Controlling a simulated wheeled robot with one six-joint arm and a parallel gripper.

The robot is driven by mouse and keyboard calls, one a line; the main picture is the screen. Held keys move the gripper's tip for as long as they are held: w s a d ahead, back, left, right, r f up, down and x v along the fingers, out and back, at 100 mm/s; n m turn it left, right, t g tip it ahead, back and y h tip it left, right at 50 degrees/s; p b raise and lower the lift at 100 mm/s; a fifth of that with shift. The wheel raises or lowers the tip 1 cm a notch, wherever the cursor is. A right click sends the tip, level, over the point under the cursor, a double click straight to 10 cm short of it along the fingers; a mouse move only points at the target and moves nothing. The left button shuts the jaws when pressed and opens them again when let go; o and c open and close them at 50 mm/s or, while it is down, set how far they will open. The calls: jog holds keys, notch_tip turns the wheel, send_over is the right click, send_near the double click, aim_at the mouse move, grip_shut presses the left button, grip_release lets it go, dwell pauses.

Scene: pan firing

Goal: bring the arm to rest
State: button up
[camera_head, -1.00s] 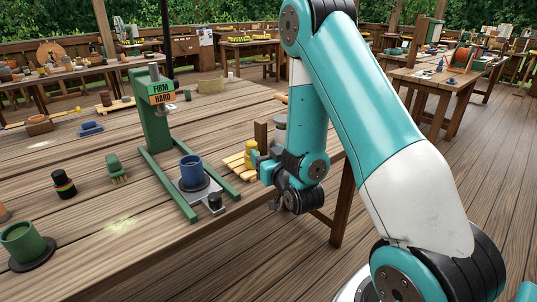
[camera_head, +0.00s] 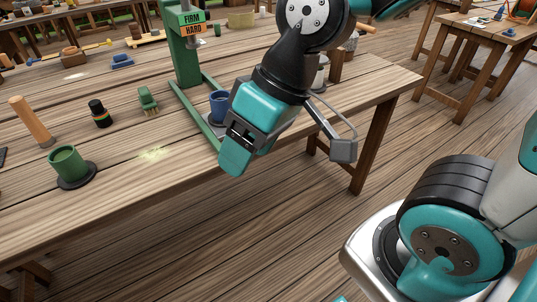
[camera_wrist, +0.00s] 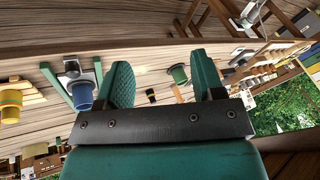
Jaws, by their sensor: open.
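My gripper (camera_head: 237,160) hangs in front of the near edge of the workbench, in front of the green press stand in the head view. In the wrist view my gripper (camera_wrist: 165,78) has its two teal fingers apart, with nothing held between them. The blue cup (camera_head: 219,103) stands at the foot of the green press stand (camera_head: 185,55), partly hidden by my gripper. The blue cup also shows in the wrist view (camera_wrist: 81,95), left of the fingers and apart from them.
The workbench (camera_head: 110,195) holds a green cup (camera_head: 68,163) on a dark disc, a black jar (camera_head: 100,116), a green brush (camera_head: 148,98) and a wooden cylinder (camera_head: 31,121). A yellow cylinder (camera_wrist: 10,106) shows at the wrist view's left. The plank floor (camera_head: 270,245) before the bench is clear.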

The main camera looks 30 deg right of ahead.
jog(key=shift+n+g+h, duration=0.4)
jog(key=shift+n+g, duration=0.2)
jog(key=shift+g, duration=0.2)
jog(key=s, duration=0.2)
jog(key=s+r, duration=0.1)
jog(key=s, duration=0.1)
jog(key=shift+s+d+r, duration=0.15)
jog(key=shift+s+d, duration=0.05)
notch_tip(320, 180, up, 3)
jog(key=p, duration=0.3)
jog(key=shift+r, duration=0.1)
